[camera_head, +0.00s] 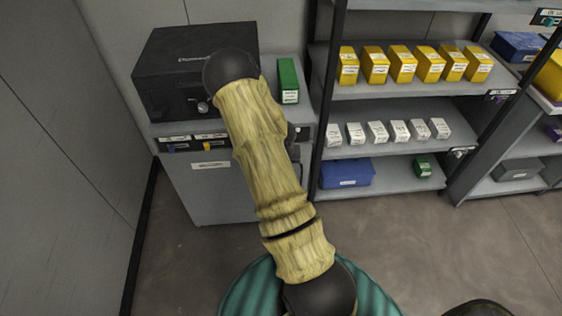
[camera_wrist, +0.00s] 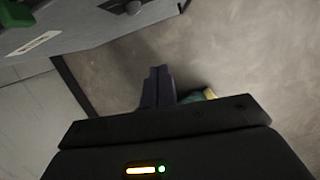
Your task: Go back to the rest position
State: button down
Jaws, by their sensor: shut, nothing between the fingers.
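My gripper (camera_wrist: 158,74) shows in the wrist view, with its dark fingers together and nothing between them. It hangs over the bare floor (camera_wrist: 215,45), in front of a grey cabinet (camera_wrist: 90,25) at the top of that view. In the head view my yellowish arm reaches up and left toward the same cabinet (camera_head: 232,190), and my gripper is hidden there.
A black splicer-like box (camera_head: 165,75) and a green box (camera_head: 288,80) stand on the cabinet. Shelves at right hold yellow boxes (camera_head: 402,64), white boxes (camera_head: 376,132) and a blue bin (camera_head: 346,172). A wall (camera_head: 60,150) is at left. The floor (camera_head: 420,240) at right is clear.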

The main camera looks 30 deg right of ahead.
jog(key=s+a+r+m+t+p, duration=0.1)
jog(key=a+r+m+p, duration=0.1)
jog(key=a+r+m, duration=0.5)
jog(key=s+a+r+m+t+p, duration=0.1)
jog(key=a+r+m+p, duration=0.15)
jog(key=r+m, duration=0.85)
jog(key=s+a+r+m+g+y+p, duration=0.1)
jog(key=s+a+r+m+p, duration=0.2)
jog(key=s+a+r+m, duration=0.8)
notch_tip(320, 180, up, 2)
jog(key=shift+s+a+r+g+y+p, duration=0.3)
jog(key=shift+s+a+g+p, duration=0.1)
jog(key=shift+s+a, duration=0.45)
jog(key=shift+d, duration=0.1)
jog(key=c, duration=2.1)
grip_release()
